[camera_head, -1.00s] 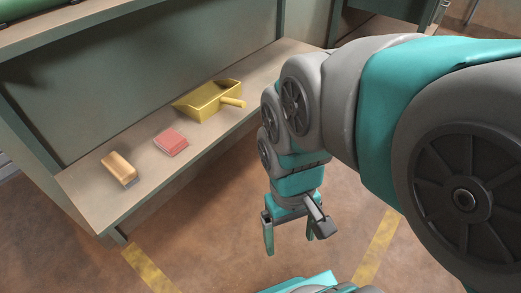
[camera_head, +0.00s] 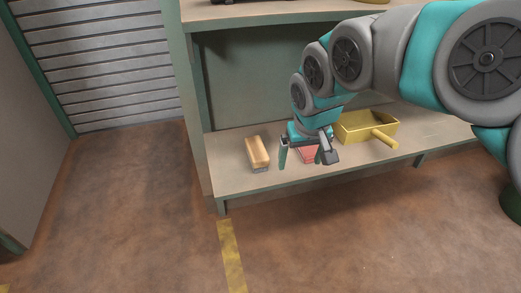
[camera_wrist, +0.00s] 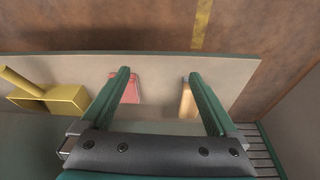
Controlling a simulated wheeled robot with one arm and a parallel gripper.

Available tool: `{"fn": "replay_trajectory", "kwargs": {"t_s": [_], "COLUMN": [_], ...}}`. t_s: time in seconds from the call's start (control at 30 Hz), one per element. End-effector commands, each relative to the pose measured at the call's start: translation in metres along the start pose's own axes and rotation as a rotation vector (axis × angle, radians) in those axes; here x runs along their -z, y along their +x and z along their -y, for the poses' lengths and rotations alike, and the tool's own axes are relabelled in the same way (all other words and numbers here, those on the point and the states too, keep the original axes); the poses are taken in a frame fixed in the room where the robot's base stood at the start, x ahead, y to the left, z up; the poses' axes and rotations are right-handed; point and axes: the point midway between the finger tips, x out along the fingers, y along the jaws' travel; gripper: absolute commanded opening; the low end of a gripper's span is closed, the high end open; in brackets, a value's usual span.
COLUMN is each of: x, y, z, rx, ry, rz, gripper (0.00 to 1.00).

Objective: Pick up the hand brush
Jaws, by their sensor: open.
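The hand brush (camera_head: 257,152), a light wooden block with a greyish bristle strip along its lower edge, lies on the low shelf near its left end. In the wrist view the brush (camera_wrist: 187,103) is beside the right-hand finger, which partly covers it. My gripper (camera_head: 306,160) is open and empty. In the head view it is to the right of the brush, in front of the red item. In the wrist view the gap between my fingertips (camera_wrist: 158,73) lies over bare shelf between the red item and the brush.
A folded red item (camera_head: 308,155) lies right of the brush, partly hidden by my gripper. A yellow dustpan (camera_head: 352,130) is farther right on the shelf (camera_head: 228,175). A green upright post (camera_head: 190,110) stands at the shelf's left end. Open floor (camera_head: 130,200) lies to the left.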

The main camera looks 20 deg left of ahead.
Motion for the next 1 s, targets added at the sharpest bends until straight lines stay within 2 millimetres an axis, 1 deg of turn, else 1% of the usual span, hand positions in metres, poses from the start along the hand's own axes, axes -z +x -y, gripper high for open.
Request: {"fn": "replay_trajectory", "kwargs": {"t_s": [0.03,0.1,0.2,0.3,0.47,0.67,0.77,0.9,1.0], "x": [0.024,0.050,0.077,0.093,0.101,0.104,0.105,0.108,0.111], "y": [0.008,0.016,0.021,0.027,0.034,0.053,0.064,0.085,0.097], "z": [0.019,0.040,0.062,0.077,0.083,0.083,0.083,0.081,0.082], "rx": [0.013,0.026,0.039,0.047,0.051,0.050,0.050,0.051,0.051], "ry": [-0.027,-0.049,-0.068,-0.077,-0.081,-0.080,-0.080,-0.080,-0.080], "rz": [-0.030,-0.067,-0.109,-0.131,-0.145,-0.145,-0.143,-0.142,-0.145], "gripper": [0.95,0.95,0.95,0.95,0.95,0.95,0.95,0.95,0.95]}}
